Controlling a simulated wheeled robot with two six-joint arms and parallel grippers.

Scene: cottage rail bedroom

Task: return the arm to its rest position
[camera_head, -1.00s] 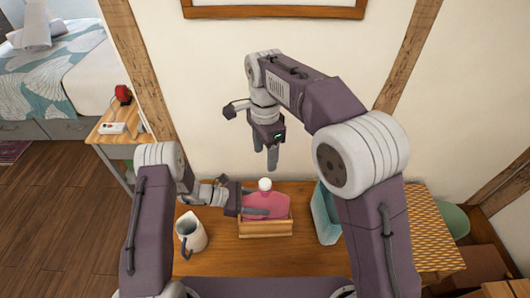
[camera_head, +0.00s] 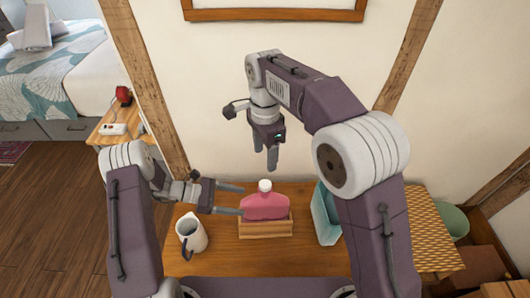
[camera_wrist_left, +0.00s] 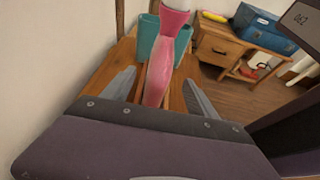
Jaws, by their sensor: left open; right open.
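My left gripper (camera_head: 230,199) is open and empty in the head view, just left of a pink bottle with a white cap (camera_head: 265,204). The bottle stands upright in a small wooden box (camera_head: 265,229) on the wooden table. In the left wrist view the pink bottle (camera_wrist_left: 162,62) shows ahead, between my open fingers (camera_wrist_left: 158,92) but beyond them. My right gripper (camera_head: 272,158) is open, pointing down, and hangs above and behind the bottle near the wall.
A white pitcher (camera_head: 191,233) stands at the table's left. A teal container (camera_head: 325,214) stands right of the box, beside a woven mat (camera_head: 430,235). A side table (camera_head: 112,125) with a red item and the bed (camera_head: 65,70) are at the left. A green bowl (camera_head: 452,222) is at right.

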